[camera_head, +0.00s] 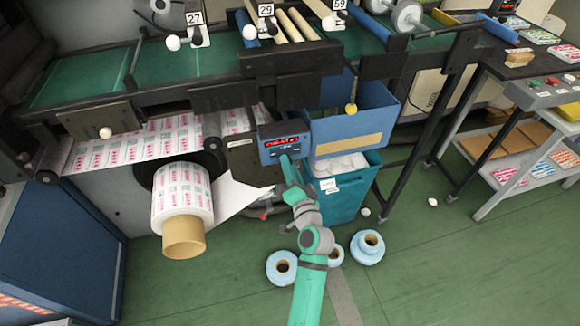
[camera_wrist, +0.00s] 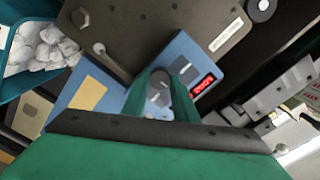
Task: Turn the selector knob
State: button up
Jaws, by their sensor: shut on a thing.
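The selector knob (camera_wrist: 159,86) is a grey round knob with a pale mark on the face of a blue control box (camera_wrist: 204,66) in the wrist view. My gripper (camera_wrist: 160,97) has its green fingers on either side of the knob, shut on it. In the head view the blue control box (camera_head: 283,141) with a red lit display hangs below the machine frame. My gripper (camera_head: 289,166) reaches its lower face from below. There the knob is hidden or too small to make out.
A printed web roll (camera_head: 183,200) on a cardboard core stands left of the box. A teal bin (camera_head: 345,198) with crumpled white waste is close on the right. Blue rolls (camera_head: 368,247) lie on the floor near my arm. A grey cart (camera_head: 520,165) stands at far right.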

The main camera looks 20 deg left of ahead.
dwell(0.3)
jog(key=o, duration=1.1)
jog(key=shift+c, duration=0.2)
jog(key=v, duration=1.1)
jog(key=shift+w, duration=0.15)
jog(key=shift+f, duration=0.1)
